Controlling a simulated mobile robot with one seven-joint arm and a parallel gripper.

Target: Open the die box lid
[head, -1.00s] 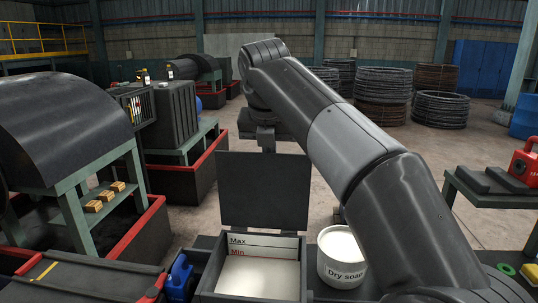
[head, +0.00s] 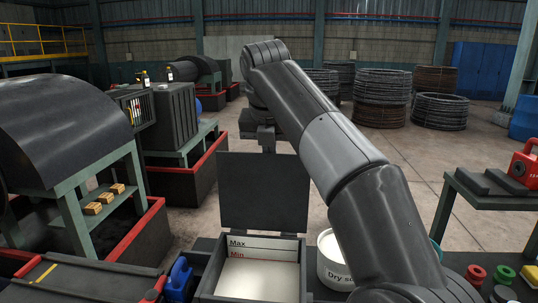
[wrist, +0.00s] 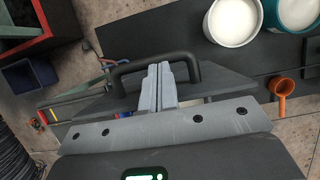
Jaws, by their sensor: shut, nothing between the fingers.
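The die box (head: 208,283) is a dark box at the bottom centre of the head view, with white powder (head: 258,278) inside below "Max" and "Min" lines. Its dark square lid (head: 263,192) stands upright at the far side, so the box is open on top. In the wrist view the lid (wrist: 222,80) shows nearly edge-on, with a black bar handle (wrist: 120,71). My gripper (wrist: 158,68) is shut and empty, its fingertips at the handle's middle; I cannot tell whether they touch it. In the head view the fingertips are hidden behind the lid.
A white "Dry soap" bucket (head: 330,262) stands right of the box, partly behind my arm. An orange scoop (wrist: 283,88) and a teal bucket (wrist: 297,12) show in the wrist view. A blue part (head: 179,278) sits close left of the box. A side table (head: 490,202) stands at right.

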